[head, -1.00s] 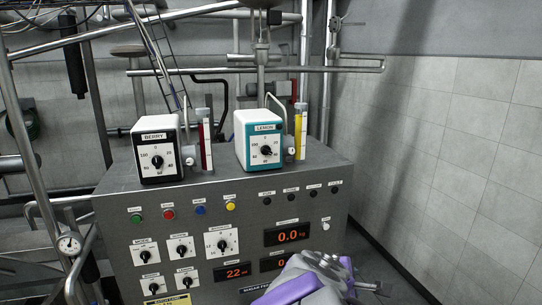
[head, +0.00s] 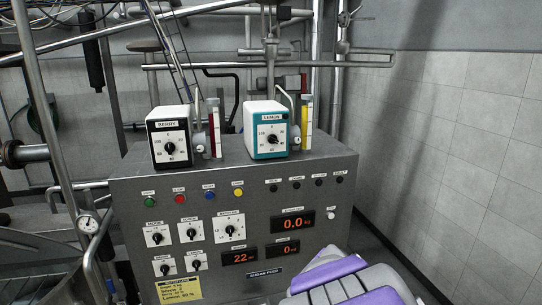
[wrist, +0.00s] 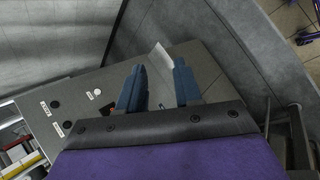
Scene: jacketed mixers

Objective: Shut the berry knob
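The berry knob (head: 170,148) is a small black knob on the white dial face of the black-and-white BERRY box (head: 155,155), on the left top of the grey console. Its pointer is too small to read surely. My gripper (wrist: 160,66) shows in the wrist view as two blue fingers held apart with nothing between them. It is over the right part of the console and away from the berry knob, which is not in the wrist view. In the head view only my purple and grey arm shows, at the lower right; the fingers are not visible there.
A teal LEMON box (head: 267,132) with a similar knob stands right of the berry box. A red gauge tube (head: 214,130) and a yellow gauge tube (head: 307,118) stand beside the boxes. The grey console (head: 340,185) has several knobs, buttons and displays. Pipes run behind.

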